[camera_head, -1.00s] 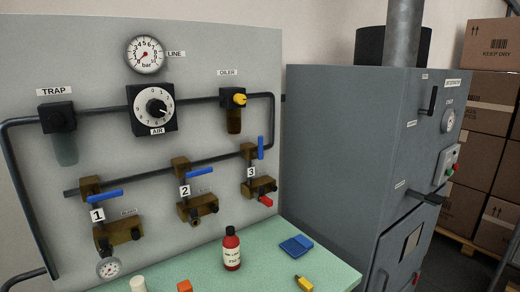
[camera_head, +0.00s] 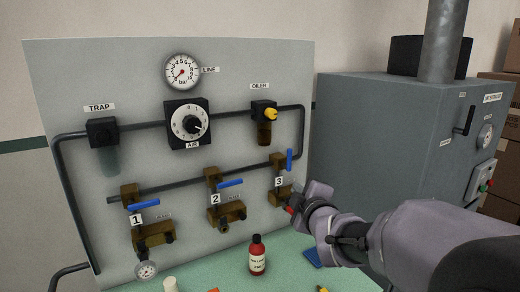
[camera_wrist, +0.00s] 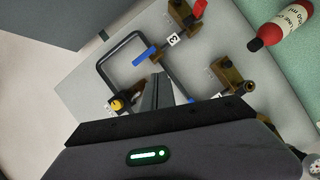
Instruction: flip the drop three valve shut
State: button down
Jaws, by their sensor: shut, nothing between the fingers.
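The drop three valve is a brass body on the pipe with a blue lever (camera_head: 289,160), above the "3" label (camera_head: 279,182). The lever stands upright, unlike the slanting, near-level levers of drops one and two. My gripper (camera_wrist: 158,82) is shut and empty. In the wrist view its fingers point toward the drop three lever (camera_wrist: 145,57), just short of it in the picture; contact cannot be told. In the head view my arm reaches in from the right, with its end beside the lower drop three block (camera_head: 283,196), below the lever, partly hiding that block.
Drop one's lever (camera_head: 155,210) and drop two's lever (camera_head: 230,183) are to the left. A red bottle (camera_head: 257,256) stands on the green bench below. A large grey cabinet (camera_head: 380,140) stands right of the panel. The oiler (camera_head: 264,122) is above drop three.

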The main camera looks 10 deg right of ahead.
jog(key=w+n, duration=0.1)
jog(key=n, duration=0.1)
jog(key=w+a+r+n+t+y, duration=0.1)
jog(key=w+n, duration=0.1)
jog(key=w+n+t+y, duration=0.1)
jog(key=n, duration=0.1)
jog(key=shift+w+a+r+p, duration=0.15)
jog(key=shift+w+a+p, duration=0.25)
jog(key=w+d, duration=0.2)
jog(key=w, duration=0.9)
jog(key=shift+w, duration=0.2)
jog(key=shift+d, duration=0.15)
